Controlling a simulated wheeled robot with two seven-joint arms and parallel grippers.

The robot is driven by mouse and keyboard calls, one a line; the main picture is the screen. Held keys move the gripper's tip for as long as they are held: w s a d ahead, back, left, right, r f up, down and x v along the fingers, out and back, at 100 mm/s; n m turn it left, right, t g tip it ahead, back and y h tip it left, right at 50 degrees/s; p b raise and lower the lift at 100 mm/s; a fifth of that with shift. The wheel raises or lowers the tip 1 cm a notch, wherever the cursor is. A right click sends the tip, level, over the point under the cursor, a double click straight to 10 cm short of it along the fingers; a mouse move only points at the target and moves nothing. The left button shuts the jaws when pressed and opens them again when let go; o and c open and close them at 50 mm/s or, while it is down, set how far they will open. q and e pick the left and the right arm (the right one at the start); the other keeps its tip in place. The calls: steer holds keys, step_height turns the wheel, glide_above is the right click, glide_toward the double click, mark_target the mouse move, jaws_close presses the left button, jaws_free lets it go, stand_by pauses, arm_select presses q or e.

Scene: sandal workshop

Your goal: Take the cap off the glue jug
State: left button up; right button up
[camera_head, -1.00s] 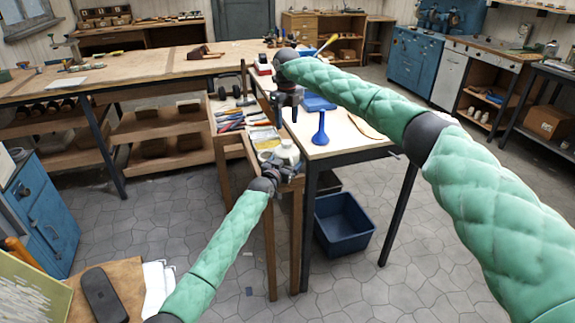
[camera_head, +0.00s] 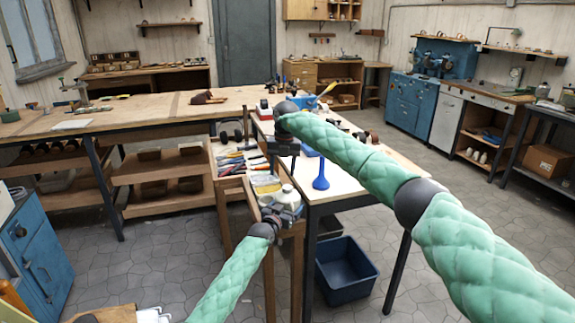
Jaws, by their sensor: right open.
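The glue jug (camera_head: 290,197) looks like a small whitish bottle standing upright at the front end of the narrow wooden stand. Its cap (camera_head: 287,188) is a pale top, too small to make out clearly. My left gripper (camera_head: 274,214) is at the jug's lower front side; whether its fingers are closed on the jug is too small to tell. My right gripper (camera_head: 281,170) points down, open, a little above and behind the jug's top in the picture, apart from it. The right arm reaches in over the bench from the right.
A blue funnel-like object (camera_head: 320,177) stands on the pale bench (camera_head: 346,184) just right of my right gripper. Tools (camera_head: 236,160) and a yellowish tray (camera_head: 264,183) lie left of and behind the jug. A blue bin (camera_head: 345,275) is on the floor below.

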mark_target(288, 187)
steer(key=m, duration=0.4)
steer(key=r+m, duration=0.1)
steer(key=shift+w+d+m, duration=0.15)
steer(key=shift+d+m, duration=0.1)
steer(key=shift+m, duration=0.15)
steer(key=m, duration=0.5)
steer(key=shift+w+d+r, duration=0.1)
steer(key=shift+d+r, duration=0.05)
steer(key=shift+d, duration=0.15)
steer(key=m, duration=0.6)
steer(key=shift+d+h, duration=0.25)
steer(key=shift+h, duration=0.05)
steer(key=m, duration=0.6)
steer(key=shift+d+m, duration=0.1)
steer(key=shift+m, duration=0.2)
steer(key=shift+f, duration=4)
steer(key=c, duration=1)
